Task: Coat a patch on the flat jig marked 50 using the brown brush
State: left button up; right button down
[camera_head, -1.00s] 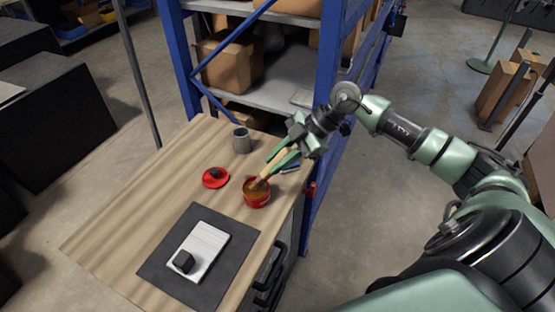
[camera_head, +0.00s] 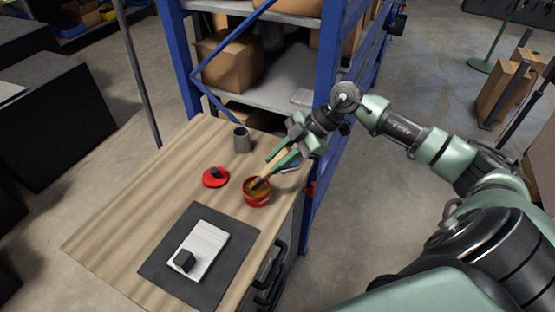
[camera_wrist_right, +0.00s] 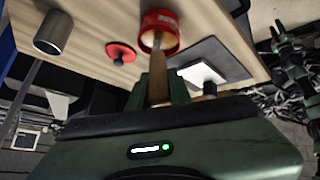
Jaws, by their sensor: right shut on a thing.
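My right gripper (camera_head: 283,158) is shut on the wooden handle of the brown brush (camera_head: 263,180). The brush tilts down into a small red pot (camera_head: 257,196) with brownish contents; its tip is inside the pot. In the right wrist view the brush handle (camera_wrist_right: 158,88) runs from my fingers into the red pot (camera_wrist_right: 160,27). A flat white jig (camera_head: 208,245) lies on a dark mat (camera_head: 168,268), with a black block (camera_head: 184,261) on its near end. No marking 50 is readable on it. My left gripper is not in view.
A red lid (camera_head: 215,178) with a black knob lies left of the pot. A grey metal cup (camera_head: 241,140) stands at the table's back. A blue shelf rack (camera_head: 326,100) stands behind. The wooden table's left side is clear.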

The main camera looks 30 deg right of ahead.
jog(key=shift+s+f, duration=0.1)
jog(key=shift+f, duration=0.05)
jog(key=shift+r+p, duration=0.95)
jog(key=shift+p, duration=0.05)
notch_tip(320, 180, up, 5)
jog(key=p, duration=0.4)
jog(key=shift+r+p, duration=0.2)
jog(key=shift+p, duration=0.2)
jog(key=shift+f, duration=0.1)
